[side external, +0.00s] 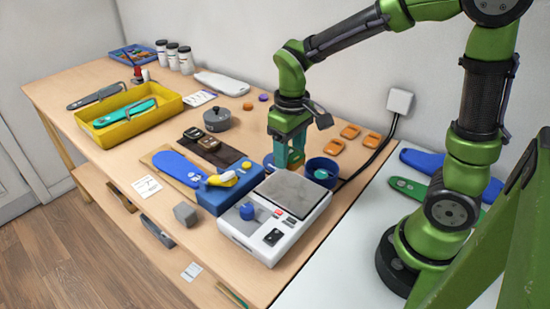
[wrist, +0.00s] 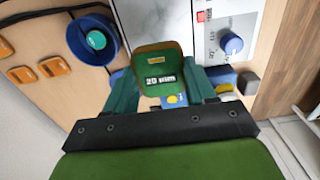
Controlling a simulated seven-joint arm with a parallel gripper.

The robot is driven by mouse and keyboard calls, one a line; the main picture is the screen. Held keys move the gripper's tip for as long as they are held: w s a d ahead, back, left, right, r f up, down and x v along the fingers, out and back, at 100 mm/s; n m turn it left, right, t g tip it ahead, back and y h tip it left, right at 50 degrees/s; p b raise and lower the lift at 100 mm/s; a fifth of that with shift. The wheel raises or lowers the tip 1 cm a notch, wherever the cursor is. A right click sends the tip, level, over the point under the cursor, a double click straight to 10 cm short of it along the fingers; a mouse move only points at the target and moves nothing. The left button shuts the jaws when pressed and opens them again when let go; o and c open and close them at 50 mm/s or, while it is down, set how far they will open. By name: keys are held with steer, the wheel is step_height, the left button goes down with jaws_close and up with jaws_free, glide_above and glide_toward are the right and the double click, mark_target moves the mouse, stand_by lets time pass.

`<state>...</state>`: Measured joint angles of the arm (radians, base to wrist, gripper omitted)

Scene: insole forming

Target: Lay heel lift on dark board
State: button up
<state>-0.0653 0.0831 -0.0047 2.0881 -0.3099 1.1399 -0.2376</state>
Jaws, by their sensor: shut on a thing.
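My gripper (side external: 291,160) stands upright between the hot plate and the wall, above the table, with its teal fingers pointing down. It is shut on a heel lift (wrist: 161,66), green-faced with an orange-brown rim and a "20 mm" label, seen between the fingers in the wrist view.
The white hot plate (side external: 278,239) with a grey top is in front of my gripper. Blue round cups (side external: 322,171) are beside it. Several orange pieces (side external: 350,131) lie near the wall. A grey lidded pot (side external: 217,119) stands behind the dark board. A blue block (side external: 229,190) is left of the plate.

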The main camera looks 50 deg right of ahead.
steer(key=w+d+f, duration=0.1)
steer(key=w+f, duration=0.1)
steer(key=w, duration=0.8)
steer(key=w+d+f, duration=0.2)
steer(key=w+f, duration=0.1)
steer(key=w, duration=0.7)
step_height(320, 180, up, 2)
glide_above(227, 156)
step_height(227, 156, down, 9)
steer(key=shift+f, duration=0.1)
steer(key=o, duration=1)
steer(key=shift+f, duration=0.1)
